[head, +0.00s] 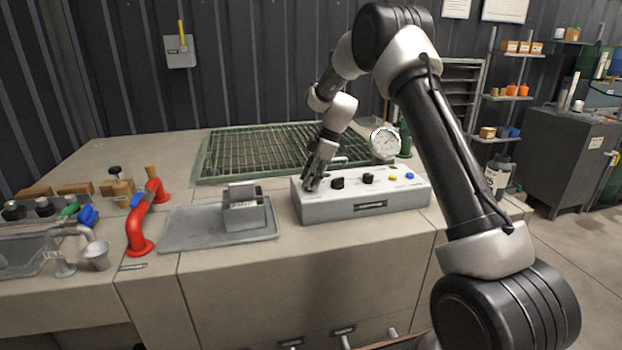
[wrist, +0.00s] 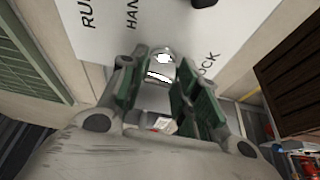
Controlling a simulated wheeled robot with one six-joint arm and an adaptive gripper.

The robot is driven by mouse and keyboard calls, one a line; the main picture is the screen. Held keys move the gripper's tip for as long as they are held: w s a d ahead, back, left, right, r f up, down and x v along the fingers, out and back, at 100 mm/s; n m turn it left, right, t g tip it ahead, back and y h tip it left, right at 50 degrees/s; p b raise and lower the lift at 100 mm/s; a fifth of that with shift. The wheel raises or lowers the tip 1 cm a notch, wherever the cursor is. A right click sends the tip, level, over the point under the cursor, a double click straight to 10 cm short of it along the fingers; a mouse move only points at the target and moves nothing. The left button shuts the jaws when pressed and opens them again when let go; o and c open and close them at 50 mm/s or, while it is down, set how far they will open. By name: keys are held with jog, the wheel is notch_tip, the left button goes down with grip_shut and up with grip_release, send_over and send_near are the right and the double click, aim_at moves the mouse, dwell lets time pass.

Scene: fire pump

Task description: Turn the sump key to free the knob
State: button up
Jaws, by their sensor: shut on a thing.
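The grey control box (head: 400,196) stands on the bench. My gripper (head: 314,180) points down at its left end and hides the key there in the head view. In the wrist view, the green-padded fingers of my gripper (wrist: 160,80) are closed around a small silver, rounded piece, which I take as the sump key (wrist: 161,62). Two black knobs, the nearer (head: 338,183) and the farther (head: 368,178), sit to the right of my gripper. I cannot tell which way the key points.
A yellow button (head: 394,176) and a blue button (head: 409,176) are at the box's right. A round gauge (head: 385,142) stands behind it. A green grating (head: 250,155) lies behind my gripper. A metal tray (head: 190,240) and red pipe (head: 137,230) are left.

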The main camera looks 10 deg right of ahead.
jog(key=shift+n, duration=0.4)
jog(key=o, duration=1)
jog(key=v, duration=1.2)
jog(key=shift+w, duration=0.15)
